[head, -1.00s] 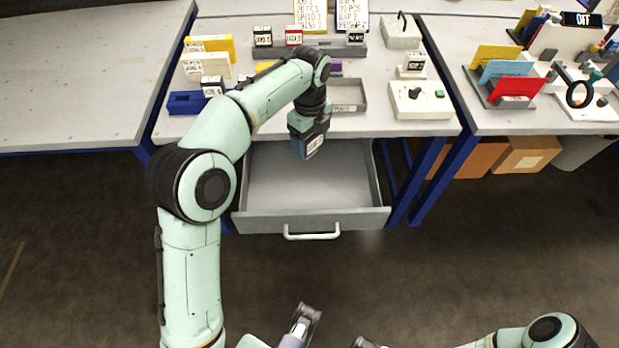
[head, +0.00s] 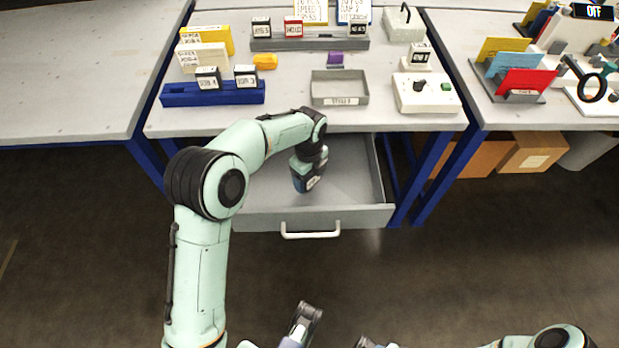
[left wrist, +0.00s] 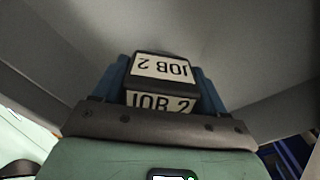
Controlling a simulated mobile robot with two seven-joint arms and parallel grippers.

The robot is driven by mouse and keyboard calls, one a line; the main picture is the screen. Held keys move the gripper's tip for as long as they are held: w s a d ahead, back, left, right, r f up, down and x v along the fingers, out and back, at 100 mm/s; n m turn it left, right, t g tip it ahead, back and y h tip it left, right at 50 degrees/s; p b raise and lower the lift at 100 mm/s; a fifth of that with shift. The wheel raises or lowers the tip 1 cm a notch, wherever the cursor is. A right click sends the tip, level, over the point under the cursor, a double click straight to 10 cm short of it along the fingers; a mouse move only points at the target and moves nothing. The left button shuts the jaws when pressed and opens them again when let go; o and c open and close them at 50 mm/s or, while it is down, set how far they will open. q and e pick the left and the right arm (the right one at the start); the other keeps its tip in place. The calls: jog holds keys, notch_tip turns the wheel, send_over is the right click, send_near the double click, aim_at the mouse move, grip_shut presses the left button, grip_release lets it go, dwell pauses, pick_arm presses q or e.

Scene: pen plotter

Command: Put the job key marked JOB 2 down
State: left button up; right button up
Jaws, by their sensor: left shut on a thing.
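The job key marked JOB 2 (left wrist: 165,68) is a dark block with white labels, seen close up in the left wrist view. My left gripper (left wrist: 170,90) is shut on it, with a blue finger on each side. In the head view my left gripper (head: 307,175) points down within the outline of the open grey drawer (head: 265,218), below the table's front edge. The key is mostly hidden there, and I cannot tell whether it touches the drawer floor. Parts of my right arm show at the bottom edge, but its jaws are not clear.
On the table stand a blue rack (head: 180,97) with two dark keys, a grey tray (head: 340,100), a white control box (head: 428,97) and a grey rail (head: 300,44) with several blocks. The drawer looks otherwise empty. Its side walls and the table edge are close to my arm.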

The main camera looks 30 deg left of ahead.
pick_arm(q)
jog(key=shift+f, duration=0.3)
pick_arm(e)
jog(key=shift+w+f, duration=0.1)
pick_arm(q)
jog(key=shift+f, duration=0.1)
pick_arm(e)
jog(key=shift+d, duration=0.1)
pick_arm(q)
jog(key=o, duration=1)
jog(key=shift+o, duration=0.2)
pick_arm(e)
jog(key=shift+w, duration=0.1)
pick_arm(q)
notch_tip(320, 180, up, 12)
jog(key=p, duration=0.3)
pick_arm(e)
jog(key=shift+g+y, duration=0.3)
jog(key=shift+g, duration=0.4)
jog(key=s+r, duration=0.1)
jog(key=s+a+r, duration=0.1)
jog(key=s, duration=0.1)
jog(key=s+a+r, duration=0.1)
jog(key=shift+s+r, duration=0.15)
jog(key=shift+r, duration=0.1)
pick_arm(q)
jog(key=shift+s, duration=0.1)
pick_arm(e)
jog(key=shift+s+d, duration=0.1)
